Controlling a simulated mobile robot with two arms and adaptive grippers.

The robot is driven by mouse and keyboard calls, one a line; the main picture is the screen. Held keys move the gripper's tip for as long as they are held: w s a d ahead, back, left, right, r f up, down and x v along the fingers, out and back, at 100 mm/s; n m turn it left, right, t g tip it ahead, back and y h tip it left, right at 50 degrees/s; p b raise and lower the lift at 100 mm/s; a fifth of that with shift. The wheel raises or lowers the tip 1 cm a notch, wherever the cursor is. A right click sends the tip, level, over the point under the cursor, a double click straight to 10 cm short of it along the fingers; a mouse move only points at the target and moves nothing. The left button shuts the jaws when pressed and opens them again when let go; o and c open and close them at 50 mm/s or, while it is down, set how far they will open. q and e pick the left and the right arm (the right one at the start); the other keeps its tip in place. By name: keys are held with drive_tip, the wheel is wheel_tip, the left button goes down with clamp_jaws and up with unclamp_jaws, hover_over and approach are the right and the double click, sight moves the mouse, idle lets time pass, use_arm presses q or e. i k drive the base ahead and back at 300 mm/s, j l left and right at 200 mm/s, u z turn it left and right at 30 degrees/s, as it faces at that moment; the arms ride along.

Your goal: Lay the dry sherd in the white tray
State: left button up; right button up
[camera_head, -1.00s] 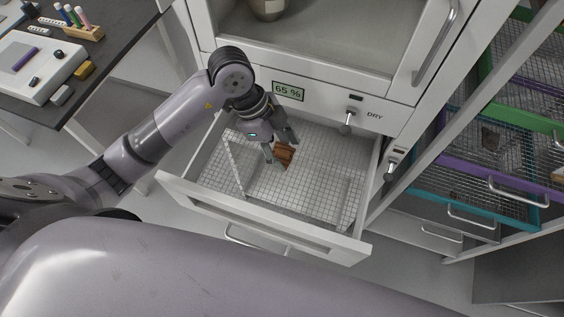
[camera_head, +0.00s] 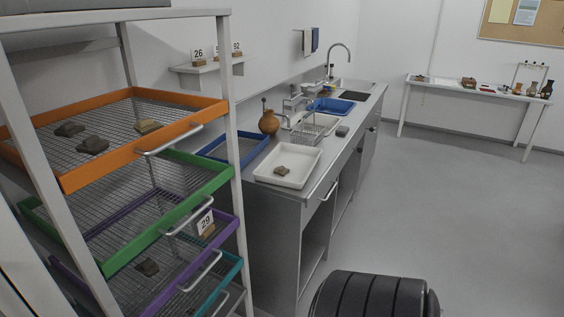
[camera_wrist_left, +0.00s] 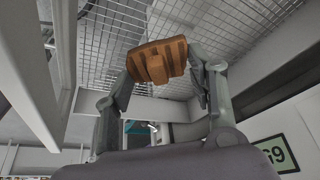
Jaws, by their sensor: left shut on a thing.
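In the left wrist view an orange-brown ridged sherd (camera_wrist_left: 174,54) sits between the fingertips of my left gripper (camera_wrist_left: 158,66), which is shut on it. Wire mesh shows behind the sherd; I cannot tell its height over the mesh. In the head view the white tray (camera_head: 304,156) stands at the near end of the sink counter, with a small brown sherd (camera_head: 282,170) lying in it. Neither of my grippers shows in the head view.
A rack with orange (camera_head: 185,127), green, purple and teal mesh drawers stands at left, with sherds in some. A blue tray (camera_head: 226,149), round brown jug (camera_head: 268,122) and wire rack (camera_head: 318,127) are near the white tray. Open floor (camera_head: 440,180) lies to the right.

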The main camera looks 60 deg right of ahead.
sight(295, 160)
drive_tip(key=k+l+z, duration=0.1)
drive_tip(key=l+z, duration=0.15)
drive_tip(key=l, duration=2.05)
